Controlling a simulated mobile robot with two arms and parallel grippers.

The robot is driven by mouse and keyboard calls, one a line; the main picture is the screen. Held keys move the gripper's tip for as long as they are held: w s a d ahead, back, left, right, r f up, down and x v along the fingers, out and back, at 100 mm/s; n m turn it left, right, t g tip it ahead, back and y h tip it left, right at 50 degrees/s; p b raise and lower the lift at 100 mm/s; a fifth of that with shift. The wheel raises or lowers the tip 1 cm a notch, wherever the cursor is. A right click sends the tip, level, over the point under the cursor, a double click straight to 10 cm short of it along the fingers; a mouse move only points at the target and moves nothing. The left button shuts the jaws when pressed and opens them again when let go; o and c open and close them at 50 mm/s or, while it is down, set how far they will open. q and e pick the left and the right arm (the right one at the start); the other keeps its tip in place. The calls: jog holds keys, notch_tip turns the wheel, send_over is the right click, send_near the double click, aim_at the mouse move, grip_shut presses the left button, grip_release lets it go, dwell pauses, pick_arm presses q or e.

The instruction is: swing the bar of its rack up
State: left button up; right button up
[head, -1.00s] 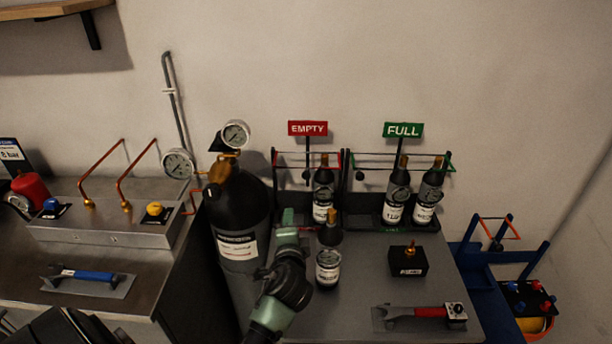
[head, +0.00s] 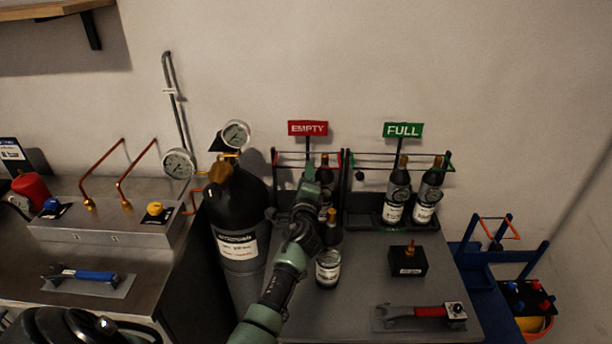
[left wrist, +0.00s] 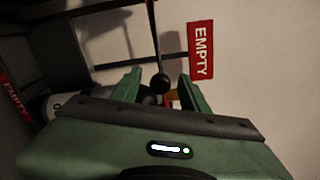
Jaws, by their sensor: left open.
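The EMPTY rack (head: 275,185) stands at the back of the grey bench under its red sign (head: 307,128). A bottle in it is partly hidden by my left gripper (head: 311,175). In the left wrist view, a black ball knob (left wrist: 160,83) on a thin dark rod shows between the spread fingers of my left gripper (left wrist: 160,77). The fingers are open, one on each side of the knob; I cannot tell whether they touch it. The rack's bar is mostly hidden behind the gripper in the head view. My right gripper is not in view.
A loose bottle (head: 328,268) stands close to the right of my left arm. A black gas cylinder (head: 238,215) with gauges stands to the left. The FULL rack (head: 352,215) holds two bottles at right. A black box (head: 408,262) and a red-handled tool (head: 430,312) lie on the bench.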

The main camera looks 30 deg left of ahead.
pick_arm(q)
jog(key=shift+w+a, duration=0.2)
jog(key=shift+w, duration=0.15)
grip_shut()
dwell(1.2)
